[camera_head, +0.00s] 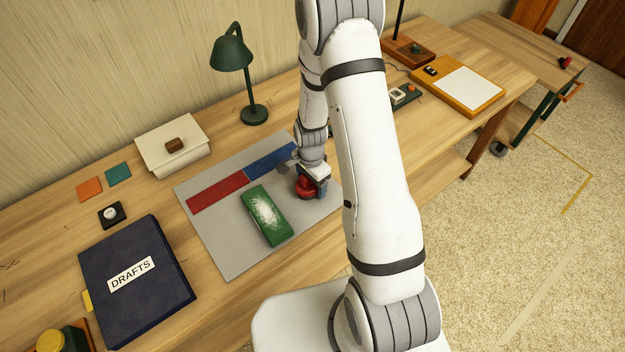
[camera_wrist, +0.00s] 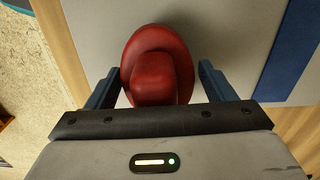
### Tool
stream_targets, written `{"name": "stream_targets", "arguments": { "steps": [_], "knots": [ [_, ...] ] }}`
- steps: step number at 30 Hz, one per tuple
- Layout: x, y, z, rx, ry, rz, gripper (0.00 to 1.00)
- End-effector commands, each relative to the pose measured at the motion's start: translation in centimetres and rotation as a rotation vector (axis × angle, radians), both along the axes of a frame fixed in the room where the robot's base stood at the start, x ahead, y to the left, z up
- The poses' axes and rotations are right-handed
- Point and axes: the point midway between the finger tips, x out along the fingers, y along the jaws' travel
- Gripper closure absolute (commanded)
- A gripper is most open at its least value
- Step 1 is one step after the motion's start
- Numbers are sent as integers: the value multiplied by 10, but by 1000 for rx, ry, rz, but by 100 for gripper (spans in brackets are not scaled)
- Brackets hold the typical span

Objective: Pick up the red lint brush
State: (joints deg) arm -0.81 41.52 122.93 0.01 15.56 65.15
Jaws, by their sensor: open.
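The red lint brush (camera_wrist: 158,62) is a rounded red thing with a raised red grip, standing on the grey mat (camera_head: 225,253). In the head view the brush (camera_head: 304,187) shows at the mat's right part, partly hidden by my gripper (camera_head: 312,187). In the wrist view my gripper (camera_wrist: 155,88) is open, with one blue finger on each side of the brush. Gaps show between the fingers and the brush. I cannot tell how far down the fingertips reach.
On the mat lie a red strip (camera_head: 217,192), a blue strip (camera_head: 270,160) and a green block (camera_head: 264,216) with whitish fluff, left of my gripper. A dark DRAFTS binder (camera_head: 137,278) lies at left. A green lamp (camera_head: 254,114) stands behind the mat.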

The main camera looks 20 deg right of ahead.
Motion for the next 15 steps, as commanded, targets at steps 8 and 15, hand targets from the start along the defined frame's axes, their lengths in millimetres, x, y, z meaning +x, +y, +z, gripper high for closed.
{"name": "stream_targets", "arguments": {
  "steps": [8,15],
  "knots": [
    [0,0,-1,0,-1,1,25],
    [0,0,-1,0,0,1,45]
  ]
}}
